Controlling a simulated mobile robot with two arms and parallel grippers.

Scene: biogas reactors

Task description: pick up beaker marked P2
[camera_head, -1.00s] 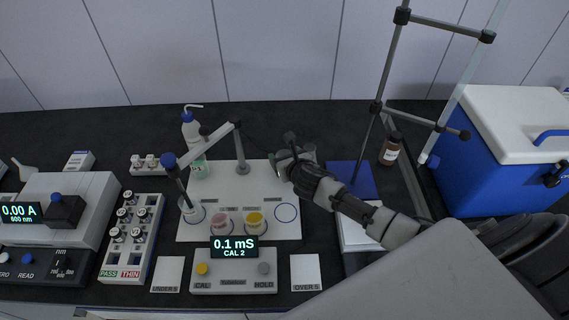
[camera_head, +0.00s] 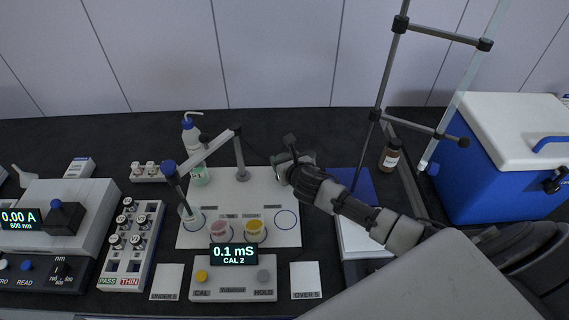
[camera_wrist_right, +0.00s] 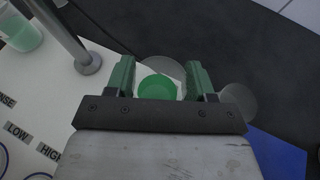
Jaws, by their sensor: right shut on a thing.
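My right gripper (camera_head: 285,164) is over the back right part of the white board. In the right wrist view its green fingers (camera_wrist_right: 160,76) are shut on a clear beaker with green liquid (camera_wrist_right: 157,88), one finger on each side. No P2 mark is readable on it, and the hand mostly hides it in the head view. A second clear round vessel (camera_wrist_right: 239,101) stands just right of the fingers in the wrist view. My left gripper is not in view.
A meter (camera_head: 232,281) stands in front. A blue mat (camera_head: 357,183), brown bottle (camera_head: 391,154) and cooler (camera_head: 490,170) are to the right.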

